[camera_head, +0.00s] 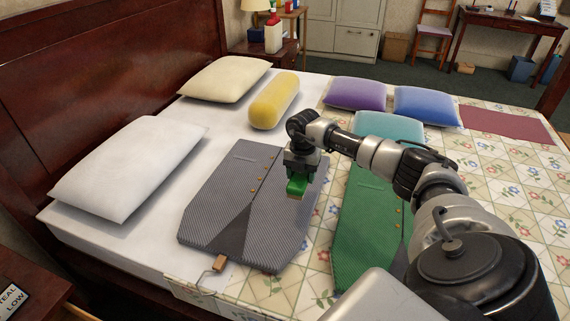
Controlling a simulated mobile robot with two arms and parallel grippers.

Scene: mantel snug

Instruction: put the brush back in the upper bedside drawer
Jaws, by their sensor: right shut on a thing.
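My right gripper (299,175) is shut on a small green brush (297,187) with a pale underside. It holds the brush above the grey patterned waistcoat (225,195) on the bed; the gap below is hard to judge. At the lower left corner is part of a dark wooden bedside cabinet (25,270). A wooden edge (80,312) beside it may be an open drawer, but it is mostly cut off. Another dark bedside cabinet (285,58) stands beyond the bed. My left gripper is not in view.
A green waistcoat (360,235) lies right of the grey one. A small wooden-handled tool (218,264) lies at the bed's near edge. Pillows and a yellow bolster (274,100) lie farther back. A sign (12,300) sits on the near cabinet. The dark headboard (90,80) rises at left.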

